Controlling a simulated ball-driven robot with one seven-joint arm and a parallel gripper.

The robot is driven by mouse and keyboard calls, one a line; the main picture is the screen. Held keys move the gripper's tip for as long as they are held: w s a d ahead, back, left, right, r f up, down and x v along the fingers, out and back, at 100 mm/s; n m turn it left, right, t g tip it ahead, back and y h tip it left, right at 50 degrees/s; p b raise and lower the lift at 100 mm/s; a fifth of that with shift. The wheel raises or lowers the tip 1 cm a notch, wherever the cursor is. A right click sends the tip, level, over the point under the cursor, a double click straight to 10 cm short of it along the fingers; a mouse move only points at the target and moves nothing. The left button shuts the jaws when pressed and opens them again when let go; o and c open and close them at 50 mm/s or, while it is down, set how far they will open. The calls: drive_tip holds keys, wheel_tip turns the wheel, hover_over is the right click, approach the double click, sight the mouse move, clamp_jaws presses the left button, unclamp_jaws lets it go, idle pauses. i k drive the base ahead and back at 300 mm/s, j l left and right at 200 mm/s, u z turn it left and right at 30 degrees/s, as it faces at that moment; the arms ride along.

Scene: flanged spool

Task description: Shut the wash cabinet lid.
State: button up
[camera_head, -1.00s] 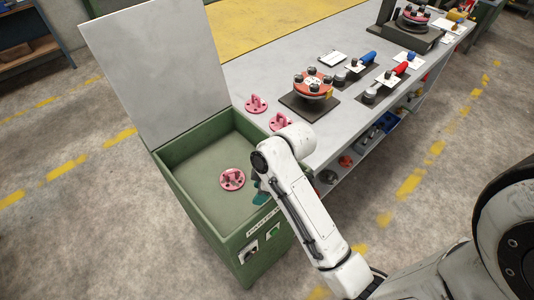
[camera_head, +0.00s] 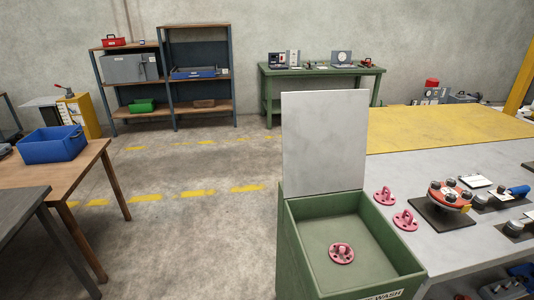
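The green wash cabinet (camera_head: 300,265) stands at the lower middle right, against the left end of the long grey bench. Its light grey lid (camera_head: 324,142) is open and stands upright at the cabinet's back edge. A pink flanged spool (camera_head: 341,253) sits on the floor of the cabinet's open basin, apart from the walls. My gripper and arm are outside this view.
Two pink spools (camera_head: 384,195) (camera_head: 405,220) stand on the grey bench (camera_head: 450,162) beside the cabinet. A dark fixture with a red disc (camera_head: 450,194) is farther right. A wooden table with a blue bin (camera_head: 52,144) is at left. Concrete floor between is clear.

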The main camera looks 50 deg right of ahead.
sight(325, 132)
drive_tip(key=i+j+u, duration=0.2)
drive_tip(key=u, duration=0.15)
drive_tip(key=i+j+u, duration=0.1)
drive_tip(key=i+u, duration=0.3)
drive_tip(key=i+j+u, duration=0.1)
drive_tip(key=u, duration=0.25)
drive_tip(key=i+z, duration=0.35)
drive_tip(key=i, duration=0.35)
drive_tip(key=i+j+z, duration=0.35)
drive_tip(key=i, duration=0.3)
drive_tip(key=i+l+z, duration=0.25)
drive_tip(key=i+z, duration=1.1)
drive_tip(key=i+u, duration=0.1)
drive_tip(key=i, duration=1.4)
drive_tip(key=i+z, duration=0.1)
drive_tip(key=z, duration=3.25)
drive_tip(key=j+u, duration=0.15)
drive_tip(key=u, duration=0.25)
drive_tip(key=i+j+u, duration=0.15)
drive_tip(key=i+j, duration=0.15)
drive_tip(key=i, duration=0.05)
